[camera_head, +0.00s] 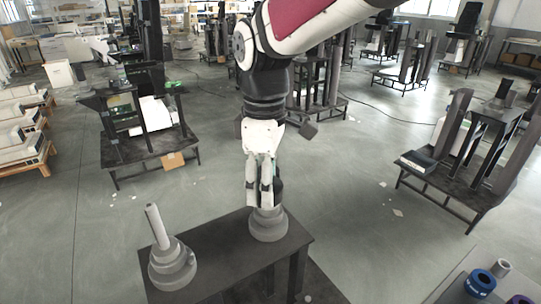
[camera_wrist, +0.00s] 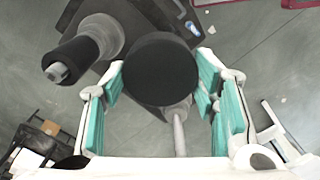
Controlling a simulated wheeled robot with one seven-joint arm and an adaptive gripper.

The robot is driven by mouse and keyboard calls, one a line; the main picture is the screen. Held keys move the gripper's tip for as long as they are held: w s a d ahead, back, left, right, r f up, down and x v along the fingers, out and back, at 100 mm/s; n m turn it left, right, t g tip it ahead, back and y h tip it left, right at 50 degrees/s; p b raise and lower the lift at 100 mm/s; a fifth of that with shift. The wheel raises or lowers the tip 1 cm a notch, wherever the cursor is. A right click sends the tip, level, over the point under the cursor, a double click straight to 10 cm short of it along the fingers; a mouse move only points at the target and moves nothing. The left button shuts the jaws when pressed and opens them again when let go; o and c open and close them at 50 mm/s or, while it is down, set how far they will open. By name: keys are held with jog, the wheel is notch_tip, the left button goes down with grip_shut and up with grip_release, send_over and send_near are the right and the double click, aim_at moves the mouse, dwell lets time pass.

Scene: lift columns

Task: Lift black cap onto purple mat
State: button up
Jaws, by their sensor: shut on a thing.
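My gripper (camera_head: 264,192) points down over the right end of a dark table. In the wrist view, its teal-padded fingers are shut on the black cap (camera_wrist: 160,68), a round dark piece. In the head view, the cap is mostly hidden behind the fingers, just above a grey stepped base (camera_head: 268,226). I cannot tell whether cap and base touch.
The dark table (camera_head: 222,252) also bears a grey stepped piece (camera_head: 172,268) with a thin upright rod, to the left. At bottom right, another surface holds blue rings (camera_head: 480,282). Black stands (camera_head: 145,140) are around; grey floor is open between them.

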jog(key=shift+r+p, duration=0.3)
jog(key=shift+r, duration=0.15)
dwell(0.5)
jog(key=shift+r+p, duration=1.2)
jog(key=shift+r, duration=1.25)
jog(key=shift+w+f, duration=0.1)
